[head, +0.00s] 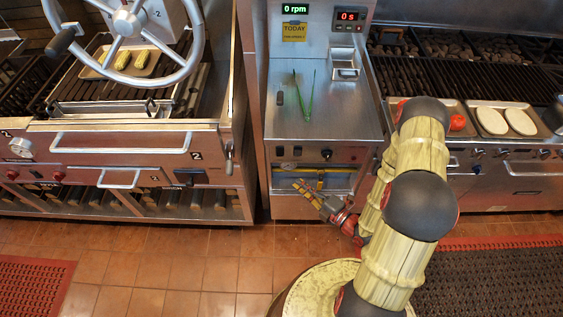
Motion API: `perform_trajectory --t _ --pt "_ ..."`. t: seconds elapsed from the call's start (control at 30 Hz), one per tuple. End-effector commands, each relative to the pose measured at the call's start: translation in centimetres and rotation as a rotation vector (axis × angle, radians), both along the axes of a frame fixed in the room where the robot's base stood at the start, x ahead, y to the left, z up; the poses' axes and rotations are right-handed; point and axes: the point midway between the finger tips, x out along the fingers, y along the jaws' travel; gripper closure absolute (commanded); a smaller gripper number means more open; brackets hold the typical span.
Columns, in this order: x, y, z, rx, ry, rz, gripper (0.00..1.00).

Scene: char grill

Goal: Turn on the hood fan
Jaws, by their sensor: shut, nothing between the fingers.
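The middle steel station has a green display (295,8) reading "0 rpm" at its top. Its front panel carries a small dark switch (297,152) and a round knob (326,154); their labels are too small to read, so I cannot tell which control works the hood fan. The hood itself is not in view. My gripper (301,187) is shut and empty. It is in front of the station's lower part, below the panel controls, pointing up and left. It appears apart from the switch and knob.
Green tongs (308,97) lie on the middle counter below a red display (347,15) reading "0 s". A large handwheel (128,25) stands over the left grill.

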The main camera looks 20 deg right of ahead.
Motion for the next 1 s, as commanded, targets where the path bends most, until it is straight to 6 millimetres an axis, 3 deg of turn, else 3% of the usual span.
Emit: perform_trajectory --t 0.27,0.47,1.0 --pt "0.2 0.1 0.0 -0.003 -0.001 0.002 1.0" --pt "1.6 1.0 -0.3 -0.003 -0.001 0.006 1.0" --pt "9.3 4.8 -1.0 -0.004 -0.004 0.005 1.0"
